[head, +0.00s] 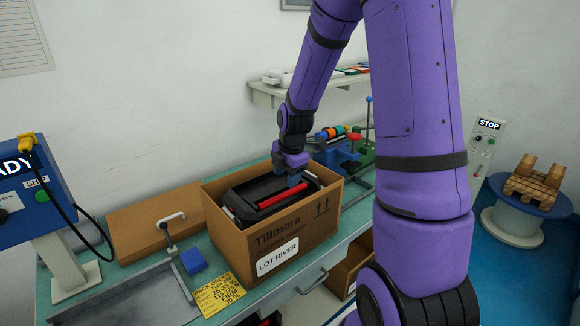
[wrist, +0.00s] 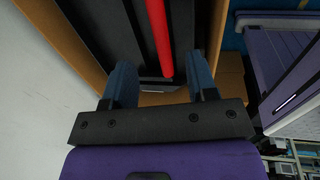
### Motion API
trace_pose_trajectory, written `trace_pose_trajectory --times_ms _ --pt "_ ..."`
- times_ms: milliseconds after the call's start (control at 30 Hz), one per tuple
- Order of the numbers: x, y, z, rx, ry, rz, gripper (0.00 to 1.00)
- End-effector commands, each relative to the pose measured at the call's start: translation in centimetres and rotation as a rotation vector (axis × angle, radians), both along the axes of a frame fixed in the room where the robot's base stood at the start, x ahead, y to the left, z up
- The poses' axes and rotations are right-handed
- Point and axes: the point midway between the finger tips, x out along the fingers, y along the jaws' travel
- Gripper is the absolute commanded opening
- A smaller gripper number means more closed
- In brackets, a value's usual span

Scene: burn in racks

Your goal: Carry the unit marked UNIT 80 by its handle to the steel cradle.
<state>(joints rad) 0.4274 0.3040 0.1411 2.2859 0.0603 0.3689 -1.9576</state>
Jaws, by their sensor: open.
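A black unit (head: 262,190) with a red bar handle (head: 290,195) sits inside an open cardboard box on the bench. No UNIT 80 marking is legible on it. My gripper (head: 294,181) is over the box, close to the handle. In the wrist view my gripper (wrist: 161,72) is open, with one blue finger on each side of the red handle (wrist: 160,35); the handle's end lies between them, and no grip on it shows. The black unit (wrist: 108,35) fills the space beyond.
The cardboard box (head: 255,245), labelled LOT RIVER, has walls close around the unit. A blue block (head: 193,261), a yellow note (head: 219,294) and a small lever tool (head: 168,238) are to its left. A blue READY panel (head: 38,190) stands far left; colourful tools (head: 340,150) are behind right.

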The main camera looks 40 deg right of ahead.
Motion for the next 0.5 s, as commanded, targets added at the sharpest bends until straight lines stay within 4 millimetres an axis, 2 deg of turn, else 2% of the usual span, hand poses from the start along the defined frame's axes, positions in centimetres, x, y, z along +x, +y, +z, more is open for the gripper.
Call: trace_pose_trajectory --times_ms 100,300,500 --pt "0.3 0.1 -2.1 0.002 0.005 0.000 0.53" --pt "0.9 0.1 -5.0 0.001 0.004 -0.002 0.53" --pt "1.3 0.1 -6.7 0.001 0.001 -0.002 0.53"
